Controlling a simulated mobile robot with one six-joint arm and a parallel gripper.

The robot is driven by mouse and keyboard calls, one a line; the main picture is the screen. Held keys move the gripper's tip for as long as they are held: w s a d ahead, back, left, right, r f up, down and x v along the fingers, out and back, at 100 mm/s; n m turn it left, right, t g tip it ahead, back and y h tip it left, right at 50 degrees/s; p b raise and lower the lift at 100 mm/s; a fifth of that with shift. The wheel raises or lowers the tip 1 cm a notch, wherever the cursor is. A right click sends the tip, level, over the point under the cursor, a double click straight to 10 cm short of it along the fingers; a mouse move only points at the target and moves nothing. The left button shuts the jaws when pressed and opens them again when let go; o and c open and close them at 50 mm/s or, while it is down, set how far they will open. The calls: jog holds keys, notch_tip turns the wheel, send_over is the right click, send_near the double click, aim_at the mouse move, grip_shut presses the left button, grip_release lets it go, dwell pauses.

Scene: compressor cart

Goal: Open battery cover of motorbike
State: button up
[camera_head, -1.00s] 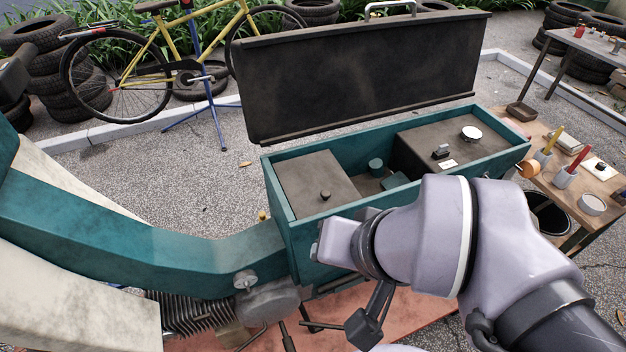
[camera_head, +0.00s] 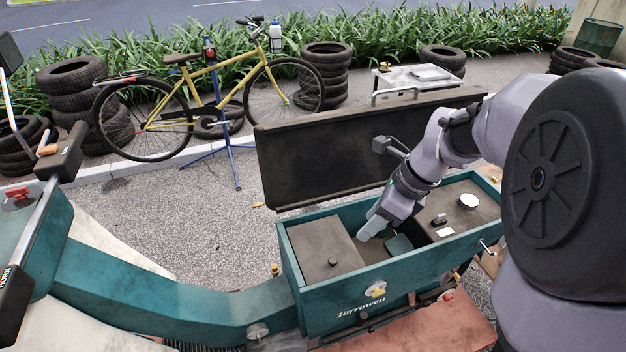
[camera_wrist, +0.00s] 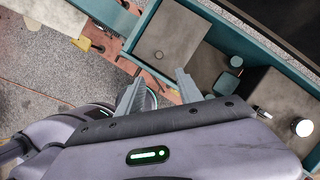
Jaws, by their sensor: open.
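The motorbike's teal box (camera_head: 365,295) stands open, with its long dark lid (camera_head: 330,160) raised behind it. A flat brown cover (camera_head: 322,243) with a small dark knob (camera_head: 333,262) lies closed in its left part. No label shows whether this is the battery cover. The same cover (camera_wrist: 175,35) and its knob (camera_wrist: 187,54) show in the wrist view. My gripper (camera_head: 368,233) is open and empty over the box, right of the cover in the head view. In the wrist view, my gripper (camera_wrist: 160,75) has its fingers apart, below the cover.
A right-hand brown panel (camera_head: 478,220) carries a white round cap (camera_head: 468,201) and a small dark latch. A small teal block (camera_head: 398,244) sits in the middle well. The raised lid stands close behind my arm. A yellow bicycle (camera_head: 205,85) and tyres stand farther back.

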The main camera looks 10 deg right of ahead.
aim_at(333, 260)
jog(key=b+x, duration=0.5)
jog(key=x, duration=1.2)
jog(key=shift+s+a+f, duration=0.1)
jog(key=shift+a, duration=0.05)
grip_shut()
dwell(0.4)
